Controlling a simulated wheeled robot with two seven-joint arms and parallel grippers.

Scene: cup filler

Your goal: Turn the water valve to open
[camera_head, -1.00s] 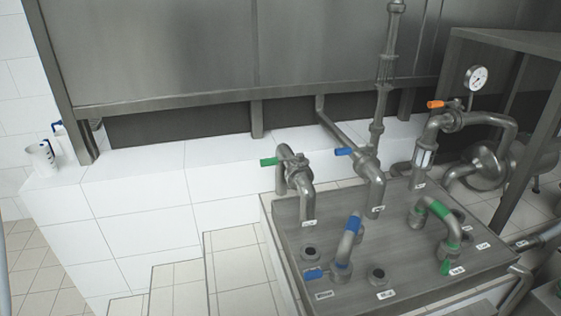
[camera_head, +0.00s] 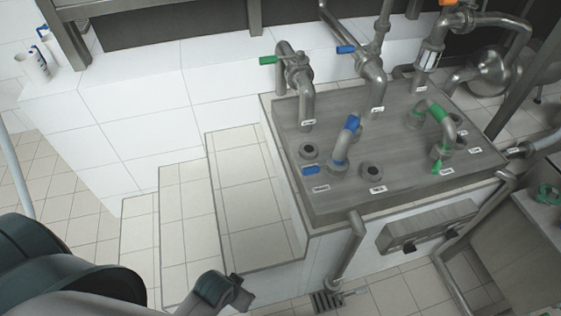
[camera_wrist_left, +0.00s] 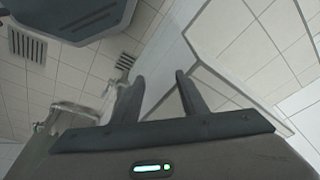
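One blue handle (camera_head: 346,49) sits on an upright pipe at the back. Another blue handle (camera_head: 311,170) lies at the panel's left front, by a bent pipe with a blue band (camera_head: 352,124). The labels are too small to read, so I cannot tell which is the water valve. My left gripper (camera_head: 240,294) is low at the bottom, left of and in front of the panel, apart from every valve. The left wrist view shows its two fingers (camera_wrist_left: 159,76) apart with nothing between them. My right gripper is not in view.
A green handle (camera_head: 267,60) is on the back left pipe; another green handle (camera_head: 437,166) is at the panel's right front. White tiled steps (camera_head: 245,190) flank the panel's left. A pipe post (camera_head: 347,250) stands in front. A white jug (camera_head: 33,66) is far left.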

